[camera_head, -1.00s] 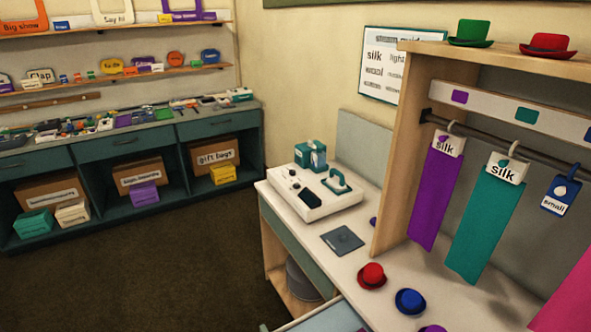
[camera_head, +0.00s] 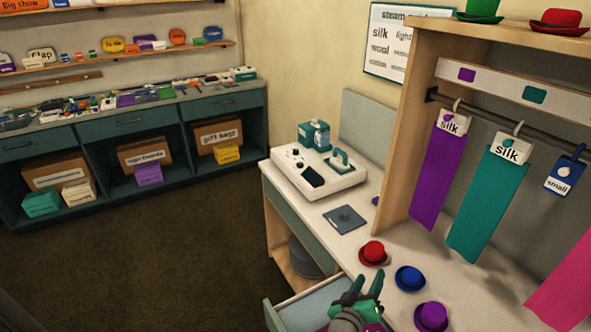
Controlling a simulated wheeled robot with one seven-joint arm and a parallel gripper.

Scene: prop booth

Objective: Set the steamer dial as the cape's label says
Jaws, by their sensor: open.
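The steamer (camera_head: 318,172), a white unit with a teal tank, stands on the back left of the white counter. Small dark knobs show on its top left, but their settings are too small to read. A purple cape (camera_head: 436,180) and a teal cape (camera_head: 485,212) hang from the rail, each with a white label reading "silk". A wall chart (camera_head: 392,45) lists "silk" with "light", and "wool" below it; the rest is unclear. My gripper (camera_head: 363,287) shows at the bottom, open and empty, above the open drawer and well short of the steamer.
A grey plate (camera_head: 344,219) lies in front of the steamer. Red (camera_head: 373,253), blue (camera_head: 409,278) and purple (camera_head: 432,317) hats stand on the counter near my gripper. An open drawer (camera_head: 290,314) juts out. The brown floor at left is clear.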

